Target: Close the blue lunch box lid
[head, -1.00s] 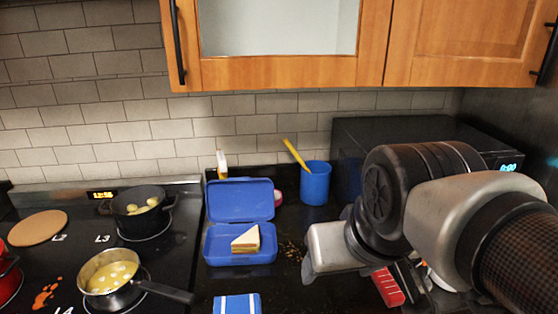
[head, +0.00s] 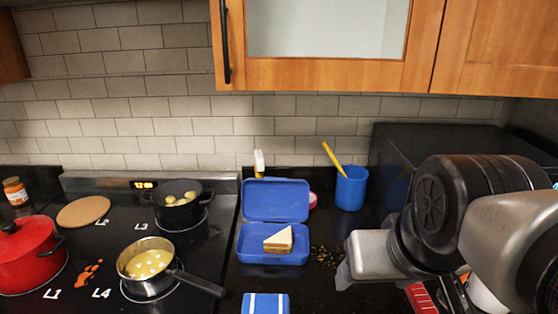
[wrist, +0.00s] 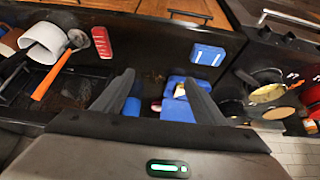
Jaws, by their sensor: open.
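The blue lunch box (head: 272,259) sits on the dark counter right of the stove, with a triangular sandwich (head: 279,241) in its base. Its blue lid (head: 276,200) stands open, raised at the back toward the wall. In the wrist view the lunch box (wrist: 178,108) shows between my fingers, partly hidden by the right finger. My gripper (wrist: 155,88) is open and empty, apart from the box. In the head view my arm is at the right and the fingertips are hard to make out.
A blue cup (head: 350,188) with a yellow utensil stands behind right of the box. A blue-and-white item (head: 265,304) lies in front. A saucepan (head: 147,265) has its handle pointing toward the box. A black microwave (head: 430,150) stands at the right.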

